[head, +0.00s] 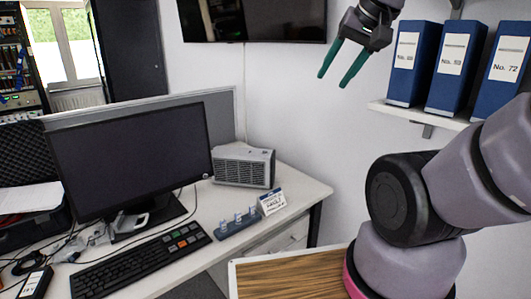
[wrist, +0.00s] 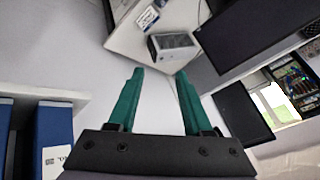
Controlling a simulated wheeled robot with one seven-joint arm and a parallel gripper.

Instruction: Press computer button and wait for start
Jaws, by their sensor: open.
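A dark, blank monitor (head: 130,155) stands on the desk (head: 300,188) at the left in the head view. A black keyboard (head: 140,262) with a few coloured keys lies in front of it. A grey ventilated box (head: 243,166) sits right of the monitor; it also shows in the wrist view (wrist: 173,45). I cannot make out which button is the computer's. My gripper (head: 334,80), with two green fingers, is open and empty. It is high up by the wall, right of the box and well apart from desk and keyboard. The wrist view also shows it open (wrist: 160,72).
Blue binders (head: 456,68) stand on a white wall shelf (head: 430,115) close right of my gripper. A dark wall screen (head: 253,20) hangs left of it. A small rack (head: 238,222) and a card (head: 272,201) are on the desk. A wooden board (head: 290,275) lies in front.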

